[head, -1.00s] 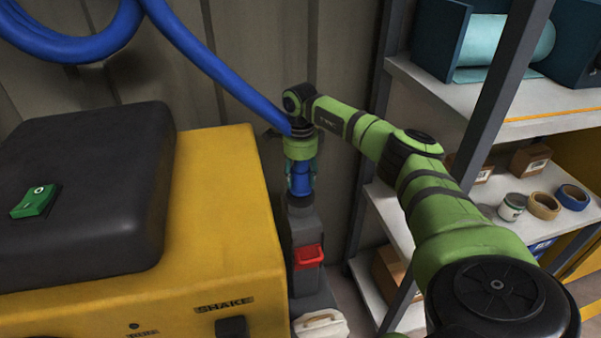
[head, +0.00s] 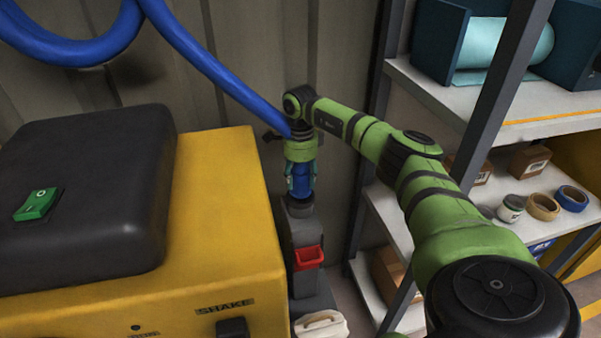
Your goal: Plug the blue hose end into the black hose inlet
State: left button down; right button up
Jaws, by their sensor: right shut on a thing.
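The blue hose (head: 205,62) comes down from the upper left to my right gripper (head: 301,176). The gripper points down and is shut on the blue hose end (head: 300,182). The hose end is upright, directly above the top of a dark grey upright unit (head: 301,230). The black hose inlet cannot be made out clearly; the meeting point at the top of the unit is small and dark, so I cannot tell whether the hose end is seated. My left gripper is not in view.
A yellow machine (head: 228,200) with a black cover (head: 85,195) and a green switch (head: 36,204) stands close on the left. A red part (head: 309,257) is on the grey unit. Shelving (head: 480,95) with tape rolls and boxes stands on the right. A corrugated wall is behind.

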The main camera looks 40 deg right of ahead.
aim_at(300, 170)
jog(key=shift+f+b, duration=0.3)
jog(key=shift+f, duration=0.3)
jog(key=o, duration=1.2)
jog(key=shift+c, duration=0.2)
notch_tip(300, 170, up, 12)
jog(key=shift+r, duration=0.1)
